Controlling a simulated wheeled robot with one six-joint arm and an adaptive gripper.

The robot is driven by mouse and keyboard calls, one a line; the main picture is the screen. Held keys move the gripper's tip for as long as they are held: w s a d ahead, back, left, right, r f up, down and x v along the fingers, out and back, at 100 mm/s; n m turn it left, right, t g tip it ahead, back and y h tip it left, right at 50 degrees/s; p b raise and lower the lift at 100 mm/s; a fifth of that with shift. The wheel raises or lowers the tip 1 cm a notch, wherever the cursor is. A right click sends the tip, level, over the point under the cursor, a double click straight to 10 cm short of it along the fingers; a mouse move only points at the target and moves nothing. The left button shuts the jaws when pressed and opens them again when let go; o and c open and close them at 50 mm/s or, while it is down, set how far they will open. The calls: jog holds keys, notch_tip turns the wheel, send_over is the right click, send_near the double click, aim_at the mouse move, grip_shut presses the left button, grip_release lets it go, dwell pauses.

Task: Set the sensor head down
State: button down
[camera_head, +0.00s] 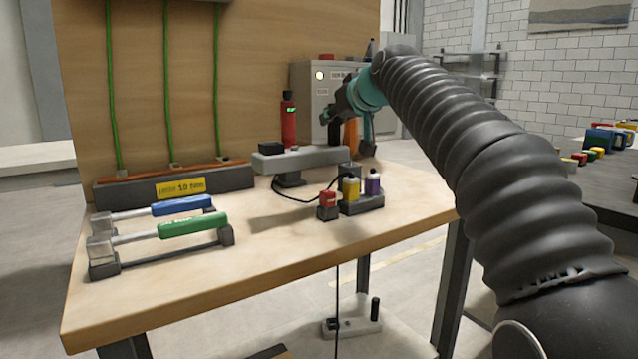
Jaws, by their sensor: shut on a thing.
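My gripper (338,116) is at the end of my arm, above the right end of a grey bar on the workbench. It is shut on a small dark piece (333,131), which I take to be the sensor head; its shape is mostly hidden by the fingers. The piece appears raised above the bench (285,250). The grey bar (300,158) stands on a dark foot and carries a small black block (271,147). Whether the held piece touches the bar cannot be told.
A red bottle (288,122) stands behind the bar. A small rack (362,204) with yellow and purple items and a red block (327,205) stand in front. Blue (181,205) and green-handled (193,225) tools lie left. The front middle of the bench is clear.

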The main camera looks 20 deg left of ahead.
aim_at(340, 157)
notch_tip(340, 157, down, 9)
jog(key=b, duration=0.2)
jog(key=shift+f+b, duration=0.1)
jog(key=shift+b, duration=0.3)
jog(key=shift+f, duration=0.15)
jog(key=c, duration=0.9)
grip_release()
jog(key=b+v, duration=0.1)
jog(key=v, duration=1.1)
jog(key=shift+s, duration=0.1)
